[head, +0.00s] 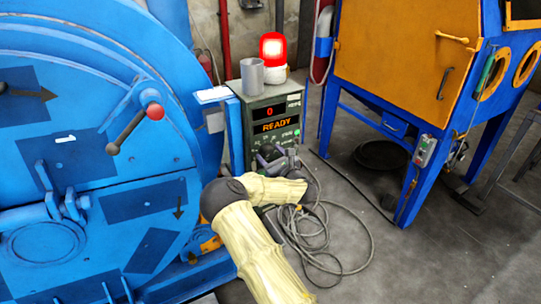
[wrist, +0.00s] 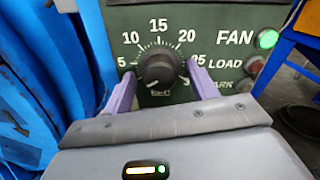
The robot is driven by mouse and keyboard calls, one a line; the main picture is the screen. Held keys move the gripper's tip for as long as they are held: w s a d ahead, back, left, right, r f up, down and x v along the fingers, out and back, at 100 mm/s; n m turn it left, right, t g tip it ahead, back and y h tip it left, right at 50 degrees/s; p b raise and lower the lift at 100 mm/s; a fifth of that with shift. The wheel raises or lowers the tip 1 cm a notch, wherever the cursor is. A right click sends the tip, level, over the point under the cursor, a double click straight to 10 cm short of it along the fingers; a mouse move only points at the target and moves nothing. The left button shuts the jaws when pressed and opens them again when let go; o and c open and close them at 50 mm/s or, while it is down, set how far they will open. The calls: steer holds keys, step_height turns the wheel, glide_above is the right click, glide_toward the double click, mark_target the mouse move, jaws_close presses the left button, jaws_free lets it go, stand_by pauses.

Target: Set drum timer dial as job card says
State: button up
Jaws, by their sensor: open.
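The timer dial (wrist: 159,70) is a round black knob on a dark green panel, inside a white scale with 5, 10, 15, 20 and 25 legible and SEC below. A white mark on the knob sits at its lower left, off the upper numbers. My gripper (wrist: 161,78) is open, its two purple fingers to the left and right of the knob; I cannot tell if they touch it. The box display reads 0 and READY. No job card text is legible.
A lit green FAN button (wrist: 267,39) and a LOAD button (wrist: 255,64) are right of the dial. A red lamp (head: 273,48) and grey cup (head: 252,75) stand on the box. The blue drum (head: 100,140) is close on the left; cables (head: 335,240) lie on the floor.

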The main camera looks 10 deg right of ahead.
steer(key=shift+w, duration=0.1)
steer(key=c, duration=1)
